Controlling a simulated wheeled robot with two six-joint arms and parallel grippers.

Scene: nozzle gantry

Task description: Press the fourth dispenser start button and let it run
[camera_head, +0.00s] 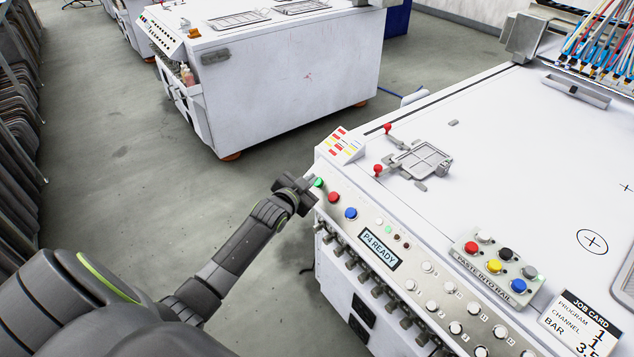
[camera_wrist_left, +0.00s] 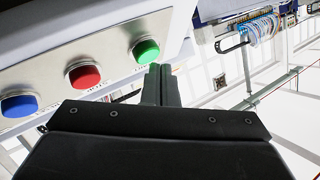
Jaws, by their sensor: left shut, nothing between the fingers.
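The green button (camera_head: 319,183) sits at the upper left end of the dispenser's sloped front panel, beside a red button (camera_head: 334,197) and a blue button (camera_head: 351,213). The panel's display (camera_head: 380,248) reads "P4 READY". My left gripper (camera_head: 309,182) is shut and empty, with its fingertips close to the green button. In the left wrist view, the closed fingers (camera_wrist_left: 161,75) are just beside and below the green button (camera_wrist_left: 146,50); I cannot tell whether they touch it. My right gripper is not in view.
A raised block of coloured buttons labelled "PASTE INTO RAIL" (camera_head: 497,265) and a job card (camera_head: 580,324) lie on the white tabletop. Knobs stick out along the panel's lower edge. Another white machine (camera_head: 290,85) stands behind, across open floor (camera_head: 110,150).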

